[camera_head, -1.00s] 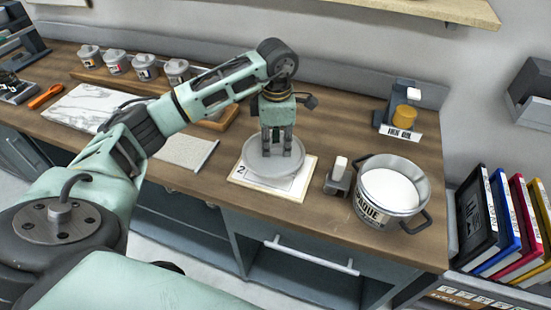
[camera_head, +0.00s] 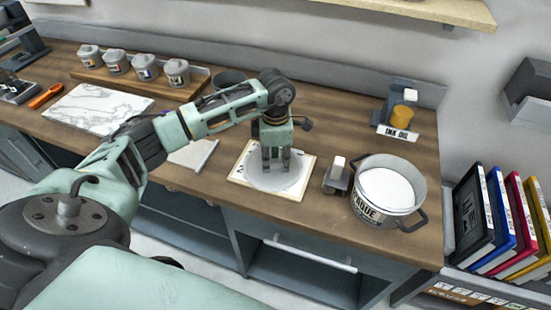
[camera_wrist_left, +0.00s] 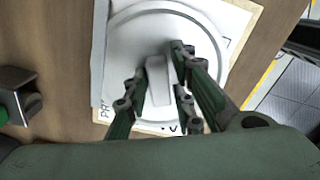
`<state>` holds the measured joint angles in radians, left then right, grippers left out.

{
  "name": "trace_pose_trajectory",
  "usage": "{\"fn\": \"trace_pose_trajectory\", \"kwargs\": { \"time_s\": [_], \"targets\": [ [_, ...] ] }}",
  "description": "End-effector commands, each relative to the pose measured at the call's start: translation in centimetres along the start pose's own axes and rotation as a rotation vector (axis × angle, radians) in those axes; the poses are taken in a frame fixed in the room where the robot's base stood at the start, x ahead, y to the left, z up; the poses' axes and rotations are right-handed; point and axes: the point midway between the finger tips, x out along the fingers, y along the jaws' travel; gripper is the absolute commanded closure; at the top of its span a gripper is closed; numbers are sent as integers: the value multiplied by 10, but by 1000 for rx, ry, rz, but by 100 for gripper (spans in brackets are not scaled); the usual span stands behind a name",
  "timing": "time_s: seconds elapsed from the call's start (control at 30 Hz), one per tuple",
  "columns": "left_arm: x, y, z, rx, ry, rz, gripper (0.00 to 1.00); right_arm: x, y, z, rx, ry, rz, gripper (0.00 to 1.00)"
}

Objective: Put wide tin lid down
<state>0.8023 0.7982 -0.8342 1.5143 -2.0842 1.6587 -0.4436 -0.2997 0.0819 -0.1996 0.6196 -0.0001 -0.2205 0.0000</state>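The wide tin lid (camera_head: 261,180) is a pale grey round disc, lying level at the white sheet on a square board (camera_head: 297,195). In the left wrist view the lid (camera_wrist_left: 120,45) has a raised rim and a small block handle (camera_wrist_left: 158,85) in its middle. My left gripper (camera_head: 275,168) points straight down over the lid's middle. My right gripper is not in view.
A large open tin with white contents (camera_head: 388,190) stands right of the board, with a small grey block-shaped item (camera_head: 337,176) between. An ink oil stand (camera_head: 400,115) is behind. Several small lidded pots (camera_head: 145,68) and a marble slab (camera_head: 98,108) are at left.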

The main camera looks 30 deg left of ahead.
Motion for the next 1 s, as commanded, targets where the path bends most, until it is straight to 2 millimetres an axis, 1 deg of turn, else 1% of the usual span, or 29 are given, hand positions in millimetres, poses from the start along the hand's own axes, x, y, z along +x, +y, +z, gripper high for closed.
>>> {"fn": "trace_pose_trajectory", "kwargs": {
  "time_s": [0.03,0.1,0.37,0.5,0.53,0.67,0.9,1.0],
  "targets": [
    [0,0,0,0,0,0,69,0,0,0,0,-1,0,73],
    [0,0,0,0,0,0,63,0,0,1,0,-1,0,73],
    [0,0,0,0,0,0,63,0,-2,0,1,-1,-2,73],
    [-7,0,0,0,-1,1,63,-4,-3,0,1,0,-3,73],
    [-8,1,0,0,-2,3,63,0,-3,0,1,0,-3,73],
    [-30,2,0,0,-3,7,63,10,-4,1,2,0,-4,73],
    [-83,2,1,0,-4,6,63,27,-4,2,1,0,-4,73],
    [-100,1,0,-1,-2,4,63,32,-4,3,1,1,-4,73]
  ]
}}
